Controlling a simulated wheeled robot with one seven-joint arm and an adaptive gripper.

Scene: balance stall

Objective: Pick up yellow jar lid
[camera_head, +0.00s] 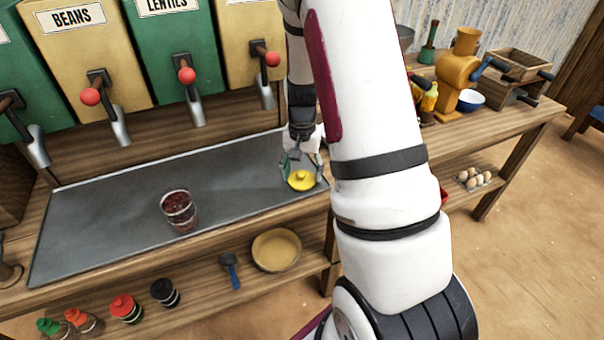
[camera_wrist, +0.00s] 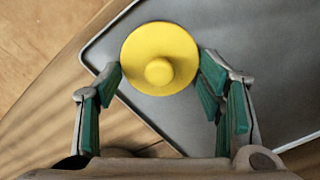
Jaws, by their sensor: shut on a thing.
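The yellow jar lid (camera_head: 301,181) is a round disc with a small knob on top. It is near the right end of the grey metal tray (camera_head: 110,215) on the counter. My gripper (camera_head: 301,172) has its fingers on either side of the lid. In the wrist view the yellow lid (camera_wrist: 160,62) sits between the green-padded fingertips of my gripper (camera_wrist: 160,75), which touch its left and right edges. Whether the lid rests on the tray or hangs just above it is hard to tell.
A glass of dark red beans (camera_head: 179,210) stands on the tray. Dispensers with red-knobbed levers (camera_head: 187,76) line the back. A shallow bowl (camera_head: 276,250), a blue scoop (camera_head: 230,270) and several small jars (camera_head: 126,309) are on the lower shelf. A yellow grinder (camera_head: 458,72) stands at right.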

